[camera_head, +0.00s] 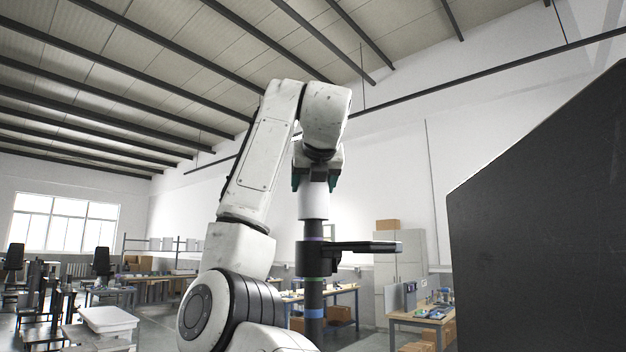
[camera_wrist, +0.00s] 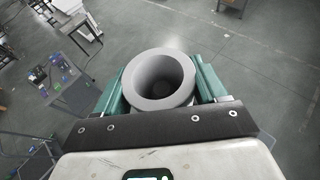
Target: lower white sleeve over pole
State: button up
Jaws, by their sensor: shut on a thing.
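The white sleeve (camera_head: 313,204) hangs upright in my gripper (camera_head: 316,182), which is shut on its upper part. Its lower edge is at the top of the dark pole (camera_head: 314,296), in line with it in the head view. A short dark piece of pole shows just under the sleeve. I cannot tell whether the pole top is inside the sleeve. In the wrist view, the sleeve's grey rim (camera_wrist: 160,104) sits between the green fingers. Its bore is dark at the bottom, and no pole top is clear there.
A dark flat arm (camera_head: 362,246) sticks out to the right from the pole below the sleeve. The pole has green and blue bands. A large dark panel (camera_head: 540,230) fills the right side. Workbenches (camera_head: 425,320) and a cabinet (camera_head: 400,262) stand behind.

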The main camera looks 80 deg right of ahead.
aim_at(315, 194)
jog(key=shift+f+b, duration=0.95)
jog(key=shift+f, duration=1.05)
jog(key=o, duration=1.2)
jog(key=shift+o, duration=0.2)
jog(key=b+v, duration=0.1)
jog(key=v, duration=0.9)
jog(key=shift+a+b, duration=0.35)
